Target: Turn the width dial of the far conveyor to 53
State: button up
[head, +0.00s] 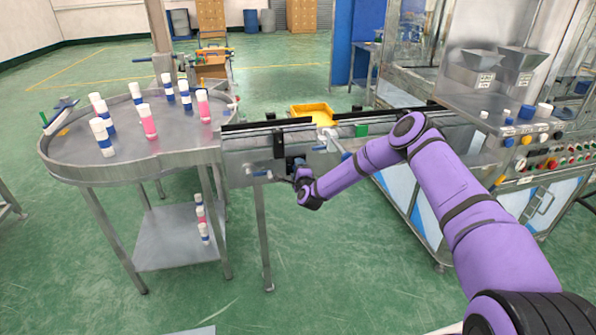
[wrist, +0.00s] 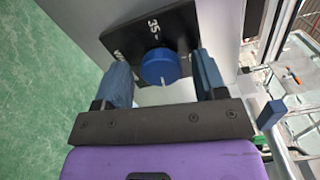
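The blue round width dial (wrist: 160,67) sits on a black plate (wrist: 122,40) on the conveyor's side. The plate carries white marks; one reads 35, and another at its left edge is cut off. A short pale line shows on the dial's near edge. My gripper (wrist: 163,78) is open, with one blue-grey finger on each side of the dial and a visible gap to each. In the head view my gripper (head: 299,172) is at the side of the conveyor (head: 240,157), and my wrist hides most of the dial there. No reading of 53 is visible.
A blue-tipped lever (wrist: 270,115) stands right of my gripper in the wrist view. A round steel table (head: 75,155) with several bottles adjoins the conveyor on the left. A yellow tray (head: 313,112) lies behind it. A machine with buttons (head: 535,150) stands right.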

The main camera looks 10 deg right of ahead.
jog(key=s, duration=1)
jog(key=shift+s, duration=0.4)
dwell(0.9)
